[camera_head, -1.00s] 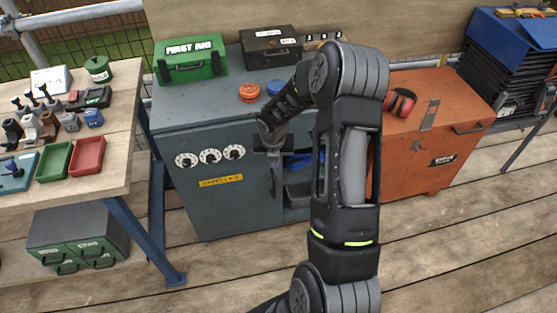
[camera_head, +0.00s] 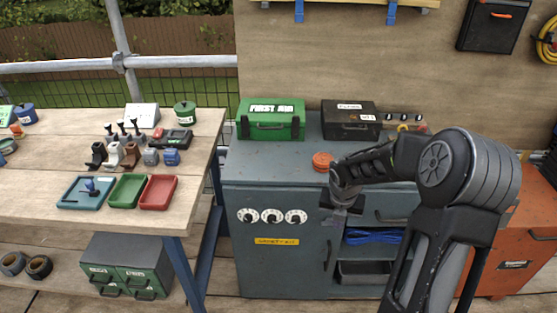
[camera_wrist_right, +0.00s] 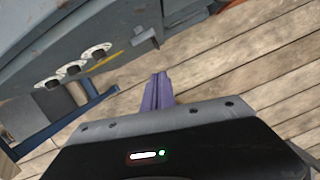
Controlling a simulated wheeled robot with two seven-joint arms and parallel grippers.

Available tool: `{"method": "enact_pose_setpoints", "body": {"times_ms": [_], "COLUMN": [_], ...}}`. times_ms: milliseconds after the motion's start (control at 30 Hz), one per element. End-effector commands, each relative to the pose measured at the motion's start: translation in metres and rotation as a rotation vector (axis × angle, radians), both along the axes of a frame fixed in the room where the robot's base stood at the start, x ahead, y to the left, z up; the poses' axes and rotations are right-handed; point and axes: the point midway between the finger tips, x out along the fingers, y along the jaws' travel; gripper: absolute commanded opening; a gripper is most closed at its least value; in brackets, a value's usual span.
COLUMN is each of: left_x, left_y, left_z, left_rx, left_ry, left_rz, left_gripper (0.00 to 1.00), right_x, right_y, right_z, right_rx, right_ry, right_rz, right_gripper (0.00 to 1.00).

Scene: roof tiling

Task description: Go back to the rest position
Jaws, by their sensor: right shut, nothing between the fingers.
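My right arm comes in from the lower right in the head view. Its gripper (camera_head: 338,218) hangs in front of the grey cabinet (camera_head: 285,275), above the cabinet's dark vertical handle (camera_head: 328,255). In the right wrist view its fingers (camera_wrist_right: 158,92) are together, with nothing between them, over the plank floor (camera_wrist_right: 215,75). My left gripper is not in view.
A wooden workbench (camera_head: 60,212) with trays and small tools stands at the left. A green first aid box (camera_head: 271,119) and a black box (camera_head: 350,119) sit on the cabinet. An orange chest (camera_head: 525,245) is at the right, partly behind my arm.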

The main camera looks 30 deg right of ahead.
Motion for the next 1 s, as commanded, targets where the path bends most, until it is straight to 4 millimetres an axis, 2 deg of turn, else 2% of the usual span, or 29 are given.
{"method": "enact_pose_setpoints", "body": {"times_ms": [200,333,467,567,667,767,833,933,1000], "left_x": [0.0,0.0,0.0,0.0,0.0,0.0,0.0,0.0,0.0], "left_y": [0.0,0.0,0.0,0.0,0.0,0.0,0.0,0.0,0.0], "left_z": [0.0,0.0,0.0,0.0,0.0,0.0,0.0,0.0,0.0], "left_rx": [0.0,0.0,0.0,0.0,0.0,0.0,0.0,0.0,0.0], "left_ry": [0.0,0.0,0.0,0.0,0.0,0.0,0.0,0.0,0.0], "left_rz": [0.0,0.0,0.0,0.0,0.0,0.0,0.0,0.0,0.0], "left_gripper": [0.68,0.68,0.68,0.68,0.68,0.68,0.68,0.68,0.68], "right_x": [0.0,0.005,0.02,0.031,0.039,0.039,0.032,0.007,-0.023], "right_y": [0.0,0.0,0.008,0.026,0.063,0.114,0.154,0.219,0.263], "right_z": [0.0,0.001,0.001,-0.006,-0.03,-0.061,-0.085,-0.122,-0.147], "right_rx": [0.003,0.022,0.104,0.234,0.42,0.61,0.724,0.825,0.829], "right_ry": [-0.003,-0.041,-0.15,-0.246,-0.292,-0.271,-0.216,-0.084,0.021], "right_rz": [-0.018,-0.123,-0.374,-0.665,-1.013,-1.383,-1.654,-2.053,-2.31], "right_gripper": [0.0,0.0,0.0,0.0,0.0,0.0,0.0,0.0,0.0]}}
